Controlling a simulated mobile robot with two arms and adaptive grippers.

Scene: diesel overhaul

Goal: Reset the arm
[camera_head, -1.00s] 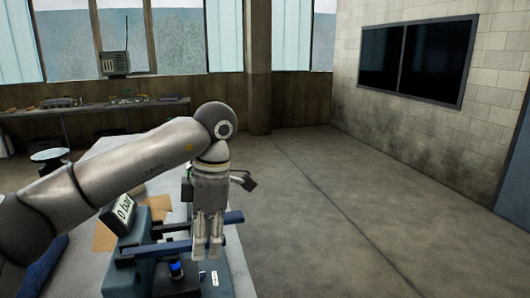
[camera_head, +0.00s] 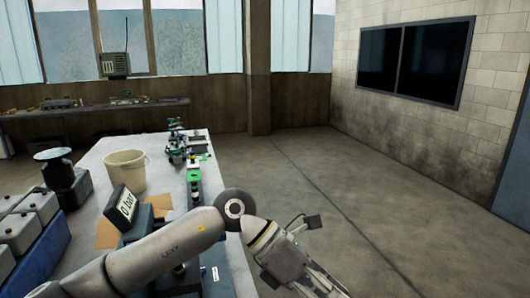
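My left arm comes in from the lower left across the front of the table. Its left gripper (camera_head: 322,288) hangs past the table's right edge, over the floor, pointing down and right. The fingertips are at or beyond the bottom edge of the picture, so I cannot tell whether it is open or shut. I see nothing held in the visible part. My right gripper is not in view.
The table (camera_head: 112,160) bears a beige bucket (camera_head: 125,172), a pressure display (camera_head: 122,207), a green-and-black device (camera_head: 186,148) and blue-grey containers (camera_head: 38,252) at left. A workbench (camera_head: 95,107) stands behind. Floor to the right is clear.

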